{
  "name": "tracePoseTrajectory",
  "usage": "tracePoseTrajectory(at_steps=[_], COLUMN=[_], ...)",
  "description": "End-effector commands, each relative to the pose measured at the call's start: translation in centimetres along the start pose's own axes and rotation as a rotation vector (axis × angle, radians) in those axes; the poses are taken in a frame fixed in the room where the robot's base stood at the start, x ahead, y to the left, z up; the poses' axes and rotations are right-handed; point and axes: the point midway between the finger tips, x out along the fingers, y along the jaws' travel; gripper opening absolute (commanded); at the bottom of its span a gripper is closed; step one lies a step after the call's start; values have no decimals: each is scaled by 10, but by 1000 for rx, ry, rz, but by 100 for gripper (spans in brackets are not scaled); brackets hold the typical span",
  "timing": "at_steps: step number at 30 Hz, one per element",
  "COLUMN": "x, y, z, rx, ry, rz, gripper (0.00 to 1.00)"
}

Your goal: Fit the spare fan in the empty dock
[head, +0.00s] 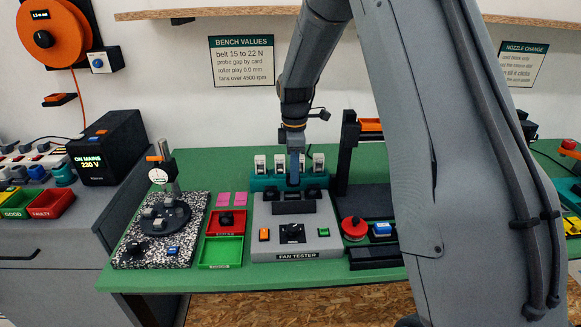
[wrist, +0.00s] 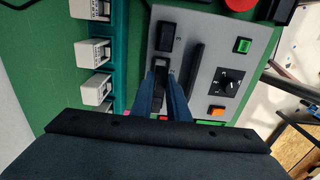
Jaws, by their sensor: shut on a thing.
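The grey fan tester (head: 256,240) stands on the green bench, with small black blocks along its back edge and an upright dark bar (head: 293,207). My gripper (head: 294,181) points down at the tester's back edge. In the wrist view its blue fingers (wrist: 162,90) are closed around a small dark piece (wrist: 161,71), mostly hidden between them. I cannot tell whether this piece is the spare fan, or whether it is seated in a dock or just above it. Another black block (wrist: 170,38) sits beside it on the tester. The empty dock cannot be made out.
A teal rack (wrist: 118,50) holding several white units (wrist: 93,53) stands just behind the tester. A black post (head: 347,150) rises close on the right. A red tray (head: 212,230) and green tray (head: 221,252) lie left, near a speckled plate (head: 128,258).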

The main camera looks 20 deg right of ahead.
Motion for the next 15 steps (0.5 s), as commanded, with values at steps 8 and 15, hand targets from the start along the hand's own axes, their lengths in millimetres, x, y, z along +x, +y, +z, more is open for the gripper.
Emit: tracePoseTrajectory(at_steps=[8, 15], x=[9, 24], y=[-1, -1], z=[-5, -4], rx=[-9, -6], ry=[0, 0], rz=[-1, 0], gripper=[0, 0])
